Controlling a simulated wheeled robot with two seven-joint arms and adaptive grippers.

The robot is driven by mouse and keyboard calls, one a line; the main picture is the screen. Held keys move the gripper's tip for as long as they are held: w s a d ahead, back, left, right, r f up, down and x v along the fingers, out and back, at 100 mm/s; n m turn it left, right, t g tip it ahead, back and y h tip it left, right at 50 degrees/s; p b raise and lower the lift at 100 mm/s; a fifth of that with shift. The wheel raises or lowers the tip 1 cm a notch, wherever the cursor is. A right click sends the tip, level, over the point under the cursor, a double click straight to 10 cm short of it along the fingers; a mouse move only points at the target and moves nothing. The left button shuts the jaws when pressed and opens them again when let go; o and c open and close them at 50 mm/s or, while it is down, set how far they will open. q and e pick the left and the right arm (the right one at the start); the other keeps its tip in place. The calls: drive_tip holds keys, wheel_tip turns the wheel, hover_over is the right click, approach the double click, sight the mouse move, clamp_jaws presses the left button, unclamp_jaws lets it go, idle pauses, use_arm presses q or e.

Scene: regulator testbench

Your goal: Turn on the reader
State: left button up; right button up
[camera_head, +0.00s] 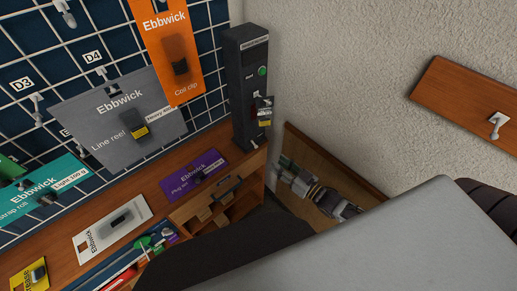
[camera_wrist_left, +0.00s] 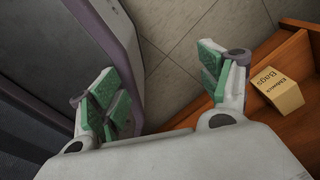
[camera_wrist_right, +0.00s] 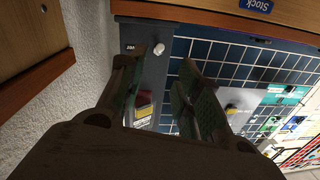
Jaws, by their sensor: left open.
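The reader appears to be the tall dark grey unit (camera_head: 243,105) standing at the right end of the wooden counter in the head view. A round green button (camera_head: 262,71) is on its front, above a small dark and yellow item (camera_head: 264,113) hanging there. My right gripper (camera_head: 291,174) is low and to the right of the unit, apart from it. In the right wrist view the dark unit (camera_wrist_right: 150,70) shows beyond and between my right gripper's parted, empty fingers (camera_wrist_right: 165,62). My left gripper (camera_wrist_left: 163,92) is open and empty over the floor.
Packets such as the orange one (camera_head: 172,50) and the grey one (camera_head: 118,117) hang on the grid wall. A purple card (camera_head: 194,173) lies on the counter. A wooden board with a hook (camera_head: 470,100) is on the right wall. A Bags box (camera_wrist_left: 277,88) sits on a wooden shelf.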

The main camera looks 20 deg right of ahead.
use_arm(q)
drive_tip(key=shift+w+a, duration=0.2)
drive_tip(key=shift+w, duration=0.75)
use_arm(e)
drive_tip(key=x, duration=1.2)
use_arm(q)
drive_tip(key=shift+s, duration=0.15)
drive_tip(key=shift+s+f, duration=0.15)
drive_tip(key=shift+s, duration=0.7)
use_arm(e)
clamp_jaws()
